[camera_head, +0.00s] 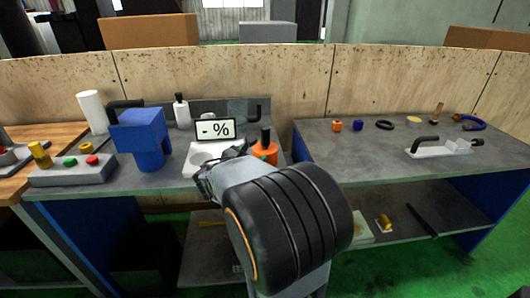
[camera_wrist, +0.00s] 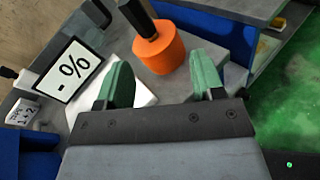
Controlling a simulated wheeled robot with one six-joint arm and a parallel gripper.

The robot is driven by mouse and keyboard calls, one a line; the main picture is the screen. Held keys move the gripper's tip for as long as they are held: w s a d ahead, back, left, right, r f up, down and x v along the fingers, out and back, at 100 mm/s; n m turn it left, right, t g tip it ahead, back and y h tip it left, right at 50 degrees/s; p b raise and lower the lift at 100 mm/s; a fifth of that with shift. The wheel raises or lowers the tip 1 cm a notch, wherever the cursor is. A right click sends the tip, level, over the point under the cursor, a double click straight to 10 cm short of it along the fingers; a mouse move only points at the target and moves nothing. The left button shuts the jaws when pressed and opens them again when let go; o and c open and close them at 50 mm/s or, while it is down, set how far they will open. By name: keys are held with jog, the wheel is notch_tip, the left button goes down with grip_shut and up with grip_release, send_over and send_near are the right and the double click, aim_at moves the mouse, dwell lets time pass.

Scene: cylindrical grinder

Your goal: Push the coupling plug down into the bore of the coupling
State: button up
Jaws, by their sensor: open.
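My gripper (camera_wrist: 163,64) is open, its two green fingers apart and empty in the wrist view. In the head view my gripper (camera_head: 218,172) is over the front of the middle bench, partly hidden by my own wrist. An orange cylinder (camera_wrist: 158,52) with a black upright handle (camera_wrist: 137,14) stands beyond the fingers, apart from them. It also shows in the head view (camera_head: 265,152), just right of my gripper. On the right bench a small orange cylinder (camera_head: 337,126) stands beside a small blue one (camera_head: 358,125). I cannot tell which pieces are the coupling and its plug.
A white meter plate (camera_head: 196,168) with a "- %" display (camera_head: 215,129) sits beside my gripper. A blue block (camera_head: 140,135) and a grey button box (camera_head: 72,171) stand to the left. A black-handled clamp (camera_head: 440,148) and a black ring (camera_head: 384,124) are on the right bench.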

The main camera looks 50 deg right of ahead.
aim_at(263, 136)
jog(key=w+d+n, duration=0.1)
jog(key=w+d, duration=0.1)
jog(key=d, duration=0.1)
jog(key=w+d+n+t+h, duration=0.1)
jog(key=d+n, duration=0.1)
jog(key=d, duration=0.1)
jog(key=w+d+n+t+b, duration=0.1)
jog(key=w+d, duration=0.1)
jog(key=d, duration=0.1)
jog(key=shift+w+d+f, duration=0.1)
jog(key=shift+w+f, duration=0.25)
jog(key=shift+r+x, duration=0.15)
jog(key=shift+x, duration=1.35)
jog(key=shift+r+x, duration=0.1)
jog(key=shift+x, duration=1.4)
jog(key=shift+s, duration=0.1)
jog(key=c, duration=1)
jog(key=shift+c, duration=0.3)
jog(key=shift+r, duration=0.15)
